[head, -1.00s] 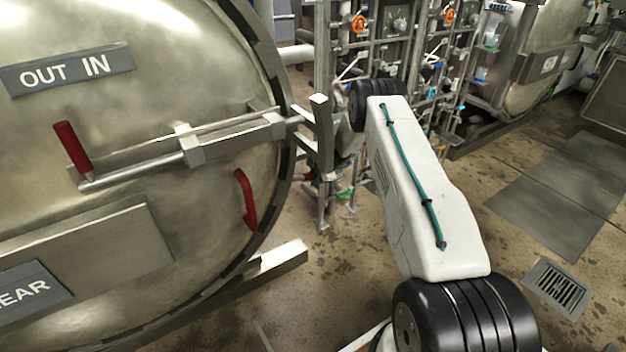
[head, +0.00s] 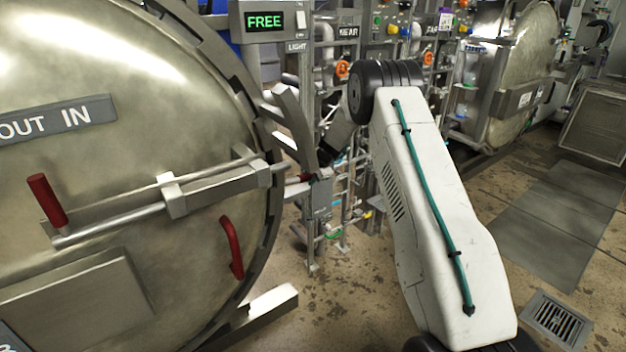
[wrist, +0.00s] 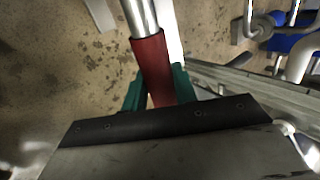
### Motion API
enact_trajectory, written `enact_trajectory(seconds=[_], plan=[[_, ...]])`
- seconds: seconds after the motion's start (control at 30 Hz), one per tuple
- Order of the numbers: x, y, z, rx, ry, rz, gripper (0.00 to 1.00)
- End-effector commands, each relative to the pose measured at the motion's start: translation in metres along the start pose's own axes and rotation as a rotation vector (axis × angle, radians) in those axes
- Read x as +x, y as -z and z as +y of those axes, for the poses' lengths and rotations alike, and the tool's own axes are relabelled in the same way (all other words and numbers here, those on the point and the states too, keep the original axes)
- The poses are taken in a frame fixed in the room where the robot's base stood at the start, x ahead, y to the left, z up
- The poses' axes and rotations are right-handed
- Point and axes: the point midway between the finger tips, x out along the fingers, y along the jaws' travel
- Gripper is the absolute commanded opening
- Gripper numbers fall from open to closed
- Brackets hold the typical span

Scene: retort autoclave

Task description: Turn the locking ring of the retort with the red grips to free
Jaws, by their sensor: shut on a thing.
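The large steel retort door (head: 110,140) fills the left of the head view, with the dark toothed locking ring (head: 268,135) around its edge. My gripper (wrist: 160,88) is shut on a red grip (wrist: 152,62) on a steel rod, its teal fingers on both sides of it in the wrist view. A display (head: 264,21) above the ring reads FREE in green.
The door carries a red-gripped bar handle (head: 47,200) and a curved red handle (head: 231,247). Pipes and valves (head: 345,70) stand close behind my arm. A second retort (head: 515,50) is at the back right. The floor (head: 400,310) at right is open, with a drain grate (head: 555,318).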

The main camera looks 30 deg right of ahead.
Motion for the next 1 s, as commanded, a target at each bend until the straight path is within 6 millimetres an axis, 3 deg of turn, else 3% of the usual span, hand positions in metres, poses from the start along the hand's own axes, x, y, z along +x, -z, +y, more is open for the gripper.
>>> enact_trajectory(seconds=[0.03,0.07,0.1,0.13,0.53,1.0], plan=[[-0.010,0.003,-0.013,-0.007,0.022,0.009,0.00],[-0.010,0.003,-0.013,-0.008,0.022,0.009,0.00],[-0.010,0.003,-0.013,-0.007,0.022,0.009,0.39],[-0.010,0.003,-0.013,-0.007,0.022,0.009,0.47],[-0.010,0.002,-0.009,-0.004,0.014,0.005,0.49],[-0.079,0.002,-0.009,-0.004,0.017,0.006,0.49]])
